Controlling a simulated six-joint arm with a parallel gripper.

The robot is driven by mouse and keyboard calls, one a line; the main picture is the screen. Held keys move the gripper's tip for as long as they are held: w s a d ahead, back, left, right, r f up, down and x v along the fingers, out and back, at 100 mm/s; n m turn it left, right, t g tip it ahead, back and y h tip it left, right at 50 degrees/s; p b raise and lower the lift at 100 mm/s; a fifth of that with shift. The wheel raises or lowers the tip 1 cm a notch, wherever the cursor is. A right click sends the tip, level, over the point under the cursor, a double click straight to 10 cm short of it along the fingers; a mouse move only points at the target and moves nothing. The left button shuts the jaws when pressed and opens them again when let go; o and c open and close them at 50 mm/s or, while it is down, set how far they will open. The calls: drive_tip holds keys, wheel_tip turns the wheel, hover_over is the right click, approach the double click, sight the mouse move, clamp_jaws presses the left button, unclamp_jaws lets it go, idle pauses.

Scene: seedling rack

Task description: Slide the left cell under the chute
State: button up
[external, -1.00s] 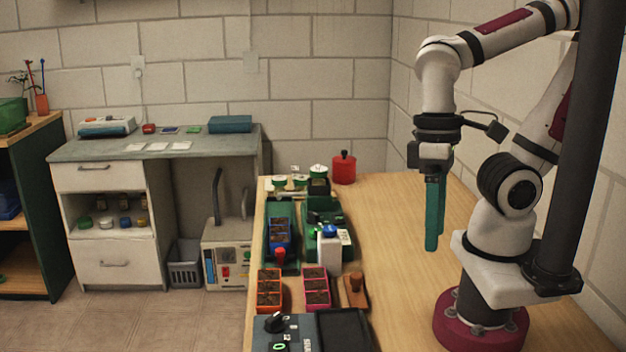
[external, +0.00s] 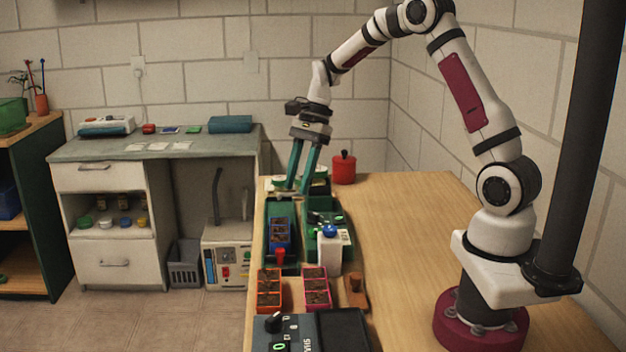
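My gripper (external: 298,190) has two long teal fingers pointing down, with a gap between them and nothing seen held. It is over the far end of the bench's row of things. A blue cell (external: 279,234) with dark soil sits in a long green tray (external: 271,255) at the left edge. The fingertips are beyond this cell, apart from it. A second green unit (external: 322,207) stands just right of that tray. I cannot tell for sure which part is the chute. The far end of the tray is partly hidden behind the fingers.
A white bottle-like item with a blue top (external: 328,248) stands right of the tray. Nearer are an orange cell (external: 269,289), a pink cell (external: 317,289) and a brown stamp (external: 355,291). A red pot (external: 344,167) stands at the back.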

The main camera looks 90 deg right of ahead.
sight(281, 249)
drive_tip(key=x, duration=1.3)
drive_tip(key=shift+a+f, duration=0.2)
drive_tip(key=shift+f, duration=0.2)
clamp_jaws()
idle(0.5)
